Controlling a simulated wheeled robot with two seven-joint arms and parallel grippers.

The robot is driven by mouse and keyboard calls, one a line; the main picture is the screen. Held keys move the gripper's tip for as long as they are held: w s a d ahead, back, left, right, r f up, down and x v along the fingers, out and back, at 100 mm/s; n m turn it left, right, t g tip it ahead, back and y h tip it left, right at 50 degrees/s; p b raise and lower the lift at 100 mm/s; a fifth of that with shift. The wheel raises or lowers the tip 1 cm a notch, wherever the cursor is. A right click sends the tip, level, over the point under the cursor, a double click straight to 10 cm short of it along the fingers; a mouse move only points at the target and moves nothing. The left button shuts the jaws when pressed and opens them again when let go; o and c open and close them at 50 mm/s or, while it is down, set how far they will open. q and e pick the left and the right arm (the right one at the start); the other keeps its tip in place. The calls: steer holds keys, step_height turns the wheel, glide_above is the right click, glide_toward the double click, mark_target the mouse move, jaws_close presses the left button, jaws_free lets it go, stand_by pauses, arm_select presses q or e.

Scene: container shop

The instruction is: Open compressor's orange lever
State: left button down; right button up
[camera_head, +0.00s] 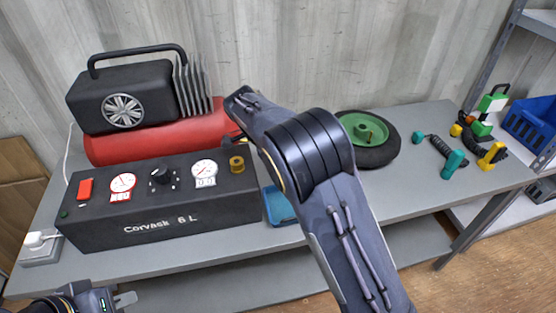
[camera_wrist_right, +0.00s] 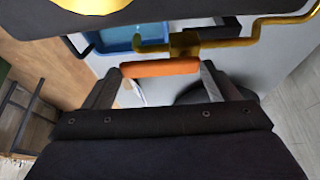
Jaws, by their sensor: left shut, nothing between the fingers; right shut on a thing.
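The compressor (camera_head: 150,207) stands on the bench at the left in the head view, with a black front panel marked "Corvask 6 L", a red tank and a black motor. Its orange lever (camera_wrist_right: 160,68) shows in the right wrist view, below a brass valve (camera_wrist_right: 186,44) with a bent brass pipe. My right gripper (camera_wrist_right: 158,78) is shut on the orange lever, which spans between its fingers. In the head view my right arm hides the lever and the right gripper's fingers. My left gripper (camera_head: 124,299) is shut and empty at the bottom left, in front of the bench.
A blue tray (camera_head: 278,205) lies right of the compressor, partly behind my right arm. A wheel with a green hub (camera_head: 368,135) lies behind the arm. Green and yellow tools (camera_head: 490,157) are at the bench's right. A shelf with a blue bin (camera_head: 532,122) stands beyond.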

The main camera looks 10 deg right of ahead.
steer(key=o, duration=1.3)
steer(key=v, duration=0.7)
steer(key=shift+a+r, duration=0.2)
steer(key=shift+r, duration=0.2)
steer(key=s+d+r+n+t+y, duration=0.1)
steer(key=s+d+r+n+y, duration=0.2)
steer(key=s+d+n+y, duration=0.75)
steer(key=s+f+n+t, duration=0.1)
steer(key=s+n, duration=0.1)
steer(key=s, duration=0.5)
steer(key=s+f+n+t+h, duration=0.1)
steer(key=s+t, duration=0.1)
steer(key=s, duration=0.6)
steer(key=s+f+n+t+h, duration=0.1)
steer(key=s+n, duration=0.1)
steer(key=s, duration=0.5)
steer(key=shift+s+d+f+n+t, duration=0.2)
steer(key=shift+s+f+n+t, duration=0.1)
steer(key=shift+s+n+t, duration=0.1)
